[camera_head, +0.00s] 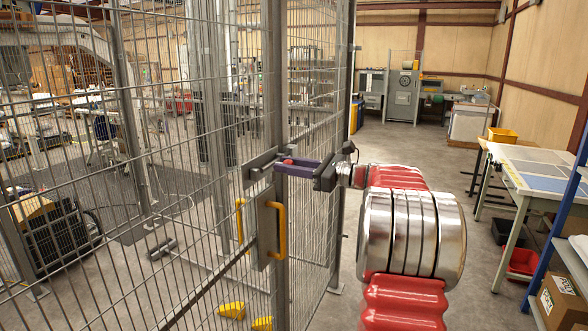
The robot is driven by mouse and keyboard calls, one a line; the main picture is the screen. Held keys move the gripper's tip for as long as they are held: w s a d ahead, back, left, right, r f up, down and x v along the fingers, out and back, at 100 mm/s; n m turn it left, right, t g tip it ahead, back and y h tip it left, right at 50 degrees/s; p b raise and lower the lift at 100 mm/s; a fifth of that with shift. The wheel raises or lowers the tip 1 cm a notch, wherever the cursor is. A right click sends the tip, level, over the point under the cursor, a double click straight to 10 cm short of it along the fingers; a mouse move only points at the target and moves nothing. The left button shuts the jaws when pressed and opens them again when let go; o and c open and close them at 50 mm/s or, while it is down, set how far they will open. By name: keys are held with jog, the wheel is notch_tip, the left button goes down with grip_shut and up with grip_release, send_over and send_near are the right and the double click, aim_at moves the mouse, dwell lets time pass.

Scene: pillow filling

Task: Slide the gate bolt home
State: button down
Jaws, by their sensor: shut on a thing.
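The gate bolt (262,160) is a grey metal fitting on the mesh gate, at the gate post, a little left of the middle of the view. A small red knob (288,161) shows at its right end. My gripper (284,167), with purple fingers, reaches in from the right and is shut on the bolt at the knob. The fingers hide part of the bolt, and I cannot tell how far it is slid. Below it, the gate has a grey plate (265,228) with yellow handles (280,232).
Mesh fence panels (130,225) fill the left side. Yellow wedges (232,310) lie on the floor at the gate's foot. A worktable (540,172) with a red bin (523,262) under it stands at the right. The floor aisle (420,150) behind my arm is clear.

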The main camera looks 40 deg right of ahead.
jog(key=shift+w+d, duration=0.1)
jog(key=shift+d, duration=0.15)
jog(key=c, duration=1.5)
grip_release()
jog(key=shift+o, duration=0.2)
jog(key=v, duration=1.4)
jog(key=shift+f, duration=0.1)
